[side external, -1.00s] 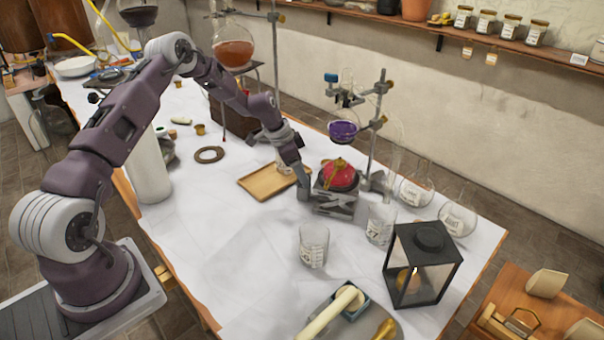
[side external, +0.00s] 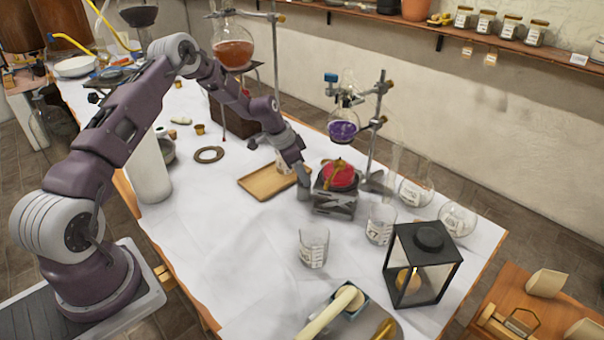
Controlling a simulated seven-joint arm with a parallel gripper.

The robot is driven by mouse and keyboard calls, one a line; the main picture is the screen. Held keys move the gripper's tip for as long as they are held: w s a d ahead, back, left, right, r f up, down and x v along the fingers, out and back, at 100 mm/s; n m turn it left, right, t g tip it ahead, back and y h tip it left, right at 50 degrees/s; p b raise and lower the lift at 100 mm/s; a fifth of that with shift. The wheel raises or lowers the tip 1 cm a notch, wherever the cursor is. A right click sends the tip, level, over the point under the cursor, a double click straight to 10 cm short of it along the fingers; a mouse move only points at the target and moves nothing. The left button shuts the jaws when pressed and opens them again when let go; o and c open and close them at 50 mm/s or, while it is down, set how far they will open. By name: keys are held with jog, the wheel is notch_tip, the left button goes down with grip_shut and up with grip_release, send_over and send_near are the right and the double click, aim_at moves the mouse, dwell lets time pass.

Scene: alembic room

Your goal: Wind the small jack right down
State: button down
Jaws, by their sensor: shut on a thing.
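The small jack (side external: 333,204) stands on the white-covered table, with its crossed metal arms showing. A round red thing (side external: 342,176) with a brownish top sits on it. My gripper (side external: 304,192) is at the jack's left side, low beside its frame. It is shut on what I take to be the jack's knob, which the fingers hide. A flask of purple liquid (side external: 343,131) hangs on a metal stand above and behind the jack, apart from the red thing.
A wooden tray (side external: 255,187) lies left of the gripper. Beakers (side external: 314,246) and (side external: 380,223) stand in front and to the right. A black lantern (side external: 424,262) and round flasks (side external: 457,219) are further right. The table's front left is clear.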

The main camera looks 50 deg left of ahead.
jog(key=n+y, duration=0.1)
jog(key=n, duration=0.2)
jog(key=n+y, duration=0.1)
jog(key=n, duration=0.1)
jog(key=shift+d+n+t, duration=0.2)
jog(key=shift+n+t, duration=0.1)
jog(key=shift+n, duration=0.1)
jog(key=n+y, duration=0.2)
jog(key=n, duration=0.3)
jog(key=shift+d, duration=0.1)
jog(key=shift+n+g, duration=0.4)
jog(key=c, duration=0.9)
grip_release()
jog(key=v, duration=0.8)
